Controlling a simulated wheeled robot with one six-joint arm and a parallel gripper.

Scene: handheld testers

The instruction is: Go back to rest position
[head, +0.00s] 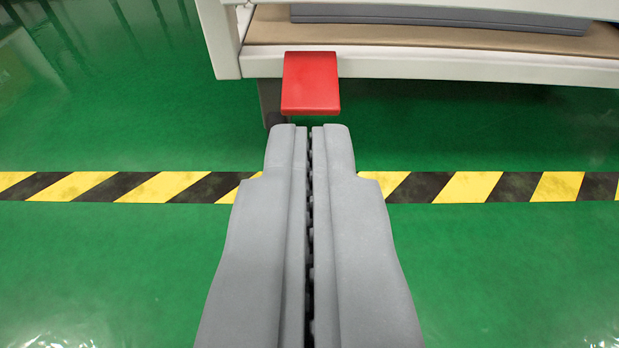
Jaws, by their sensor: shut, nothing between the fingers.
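My gripper (310,128) is shut and empty, with its two grey fingers side by side and a thin dark gap along the middle. It reaches up the centre of the head view over the green floor. Its tips appear just below a red tab (311,84) in the picture and do not overlap it. No handheld tester can be made out.
The red tab sticks out from the white edge of a rack (430,66) at the top. The rack's brown shelf (400,38) bears a grey flat object (440,18), cut off by the frame. A yellow and black floor stripe (470,187) crosses the open green floor (110,260).

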